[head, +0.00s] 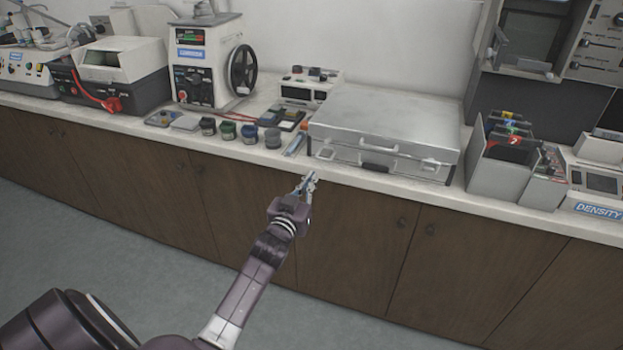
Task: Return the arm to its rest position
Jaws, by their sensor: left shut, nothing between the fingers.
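My left arm (250,285) comes in from the lower left and reaches up toward the counter. My left gripper (309,181) is at its end, in front of the counter's front edge and just below the silver case in the picture. The gripper is shut, and I see nothing held in it. My right gripper is not in view.
A long white counter (405,184) runs over brown cabinets (345,235). On it stand a silver case (385,125), a press with a black handwheel (205,65), several small jars (228,130) and a density device (600,188). The grey floor (130,235) is clear.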

